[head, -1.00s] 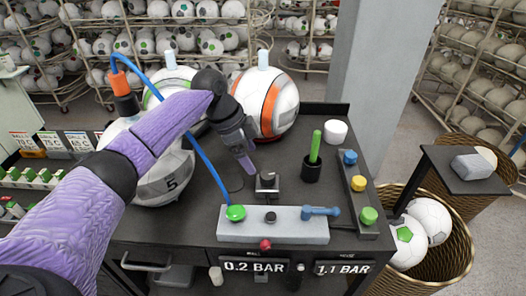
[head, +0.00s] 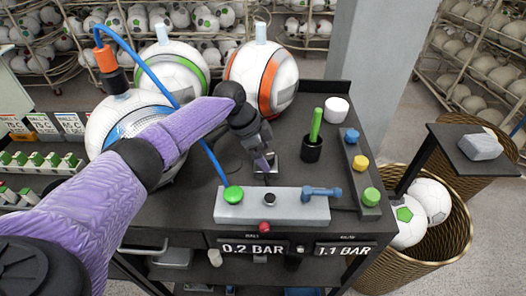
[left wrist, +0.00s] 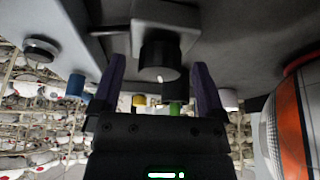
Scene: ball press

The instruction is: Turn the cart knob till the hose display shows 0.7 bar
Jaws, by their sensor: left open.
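The cart knob, a dark round knob on a pale square block, shows in the left wrist view (left wrist: 160,54). Its block (head: 258,176) is partly hidden by my gripper in the head view. My left gripper (head: 264,164) points down over the knob. In the left wrist view the two purple fingers of my gripper (left wrist: 159,66) are apart, one on each side of the knob; contact is not clear. The left display (head: 253,249) reads 0.2 BAR and the right display (head: 343,249) reads 1.1 BAR. Their small labels are hard to read. My right gripper is out of view.
A grey valve block (head: 290,207) with a green button and a blue lever lies in front of the knob. A black cup with a green stick (head: 312,150) stands right. Balls stand behind and left; a blue hose (head: 150,72) runs to the leftmost ball.

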